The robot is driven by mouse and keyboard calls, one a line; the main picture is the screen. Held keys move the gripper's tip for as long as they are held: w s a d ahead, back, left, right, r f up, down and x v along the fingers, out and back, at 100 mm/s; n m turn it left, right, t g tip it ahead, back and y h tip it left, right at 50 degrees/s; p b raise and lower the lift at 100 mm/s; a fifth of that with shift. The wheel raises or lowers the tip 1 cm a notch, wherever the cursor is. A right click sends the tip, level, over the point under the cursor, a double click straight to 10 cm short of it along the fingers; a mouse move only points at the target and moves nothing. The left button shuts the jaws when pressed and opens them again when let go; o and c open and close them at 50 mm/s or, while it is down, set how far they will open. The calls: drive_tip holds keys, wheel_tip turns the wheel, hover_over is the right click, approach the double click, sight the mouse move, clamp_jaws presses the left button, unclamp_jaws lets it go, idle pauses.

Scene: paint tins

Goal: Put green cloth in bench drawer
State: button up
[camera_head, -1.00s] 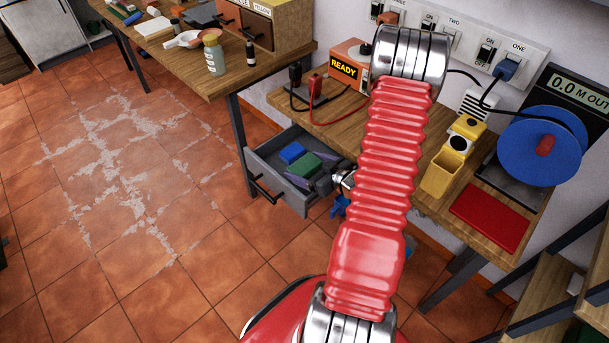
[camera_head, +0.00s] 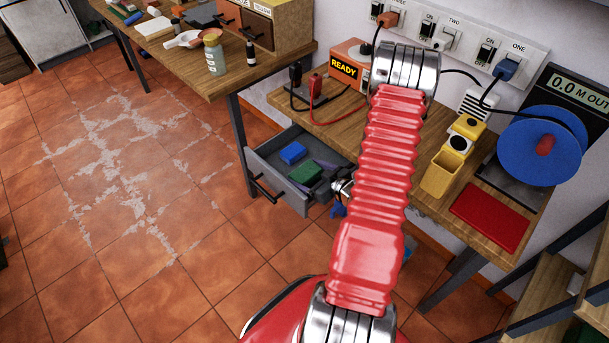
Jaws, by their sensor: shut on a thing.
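The green cloth (camera_head: 305,173), a small folded block, is inside the open bench drawer (camera_head: 292,202), towards its right end. The grey drawer is pulled out from under the workbench, left of my red ribbed arm. My gripper (camera_head: 312,176) reaches in from the right and is shut on the green cloth, low within the drawer walls. Its wrist is largely hidden behind my arm, and its fingers are small and hard to make out. I cannot tell whether the cloth touches the drawer floor.
A blue block (camera_head: 292,153) lies in the drawer behind the cloth. The bench above holds an orange READY box (camera_head: 346,67), a yellow holder (camera_head: 446,165), a red mat (camera_head: 490,217) and a blue reel (camera_head: 541,146). Open tiled floor lies left of the drawer.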

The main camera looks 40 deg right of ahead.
drive_tip(key=shift+s+a+f, duration=0.2)
drive_tip(key=shift+f, duration=0.5)
drive_tip(key=o, duration=0.8)
drive_tip(key=shift+c, duration=0.2)
drive_tip(key=shift+w+r, duration=0.1)
drive_tip(key=shift+r, duration=0.35)
drive_tip(key=shift+s+r, duration=0.2)
drive_tip(key=shift+s, duration=0.1)
drive_tip(key=v, duration=1.1)
drive_tip(key=shift+d+r, duration=0.2)
drive_tip(key=shift+r, duration=0.15)
drive_tip(key=shift+s, duration=0.1)
